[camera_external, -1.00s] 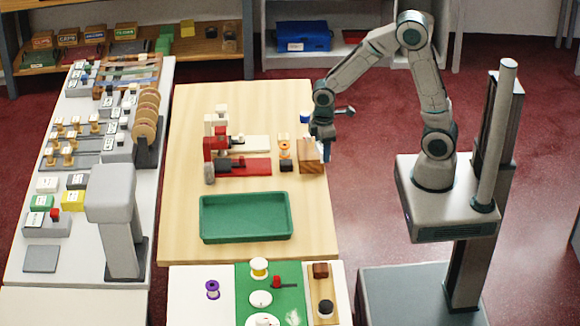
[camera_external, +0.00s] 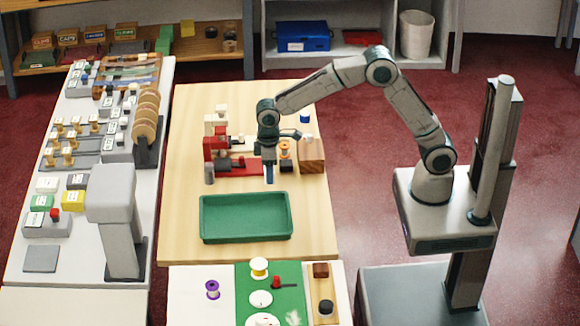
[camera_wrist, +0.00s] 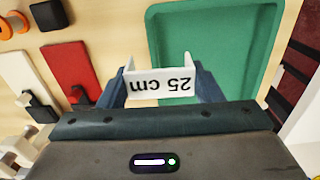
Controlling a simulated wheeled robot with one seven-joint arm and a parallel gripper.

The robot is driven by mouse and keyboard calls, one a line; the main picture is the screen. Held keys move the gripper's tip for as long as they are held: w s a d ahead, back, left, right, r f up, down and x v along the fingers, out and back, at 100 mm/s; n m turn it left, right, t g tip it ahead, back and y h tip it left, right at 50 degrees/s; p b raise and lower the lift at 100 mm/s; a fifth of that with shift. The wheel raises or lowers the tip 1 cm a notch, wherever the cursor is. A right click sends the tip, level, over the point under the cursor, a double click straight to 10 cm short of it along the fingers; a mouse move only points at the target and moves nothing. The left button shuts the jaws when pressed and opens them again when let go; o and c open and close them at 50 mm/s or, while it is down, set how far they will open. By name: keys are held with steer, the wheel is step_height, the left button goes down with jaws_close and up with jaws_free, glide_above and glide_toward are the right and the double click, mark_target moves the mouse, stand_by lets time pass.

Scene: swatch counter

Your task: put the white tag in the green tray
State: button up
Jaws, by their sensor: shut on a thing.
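The white tag (camera_wrist: 160,88) shows in the wrist view, marked "25 cm" and upside down there. My gripper (camera_wrist: 161,74) is shut on it, with a blue-grey finger at each end. In the outside view, my gripper (camera_external: 269,181) points down just behind the back edge of the green tray, and I cannot make out the tag there. The green tray (camera_external: 245,220) lies on the wooden table and looks empty. In the wrist view, the tray (camera_wrist: 225,45) is beyond the tag, mostly to its right.
Behind the tray are a red swatch (camera_external: 228,169) in a clamp, an orange spool (camera_external: 285,150) and a wooden block (camera_external: 312,154). A white counter (camera_external: 200,290) with spools stands in front. The wooden table (camera_external: 183,230) is bare left of the tray.

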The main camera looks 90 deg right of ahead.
steer(key=p, duration=0.1)
glide_above(260, 221)
step_height(260, 221, down, 6)
steer(key=shift+d+r, duration=0.1)
steer(key=shift+r, duration=0.1)
steer(key=shift+f+p, duration=0.35)
steer(key=shift+f, duration=1.65)
steer(key=shift+f, duration=0.1)
steer(key=shift+f, duration=0.2)
steer(key=o, duration=0.9)
steer(key=shift+r, duration=0.1)
steer(key=shift+o, duration=0.2)
steer(key=shift+r, duration=0.15)
